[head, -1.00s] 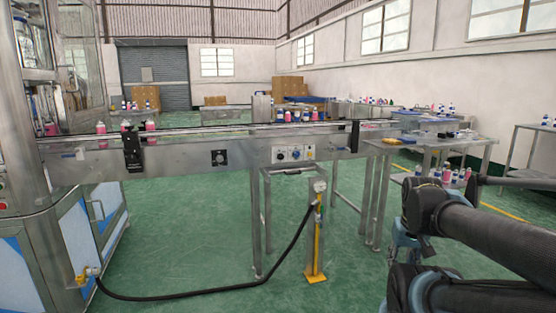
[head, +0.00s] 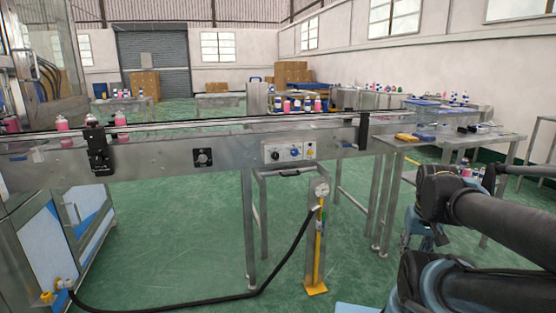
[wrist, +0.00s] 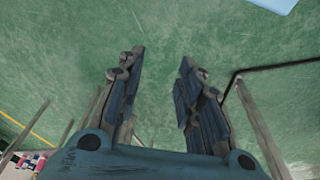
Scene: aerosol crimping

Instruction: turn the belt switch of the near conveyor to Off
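The near conveyor (head: 150,166) runs across the head view, a steel frame with a belt on top. On its front face are a black square plate with a round knob (head: 203,157) and, further right, a pale control panel (head: 289,152) with a black knob, a blue knob and a yellow button. Which of these is the belt switch, and its setting, is too small to read. In the wrist view my gripper (wrist: 160,72) is open and empty, its two fingers spread above the green floor. The fingers are not clearly seen in the head view.
A post with a gauge and yellow foot (head: 317,240) stands below the panel, with a black hose (head: 190,297) along the floor. A steel table (head: 440,145) with small items stands at the right. Pink bottles (head: 62,124) stand on the belt. The floor before the conveyor is mostly clear.

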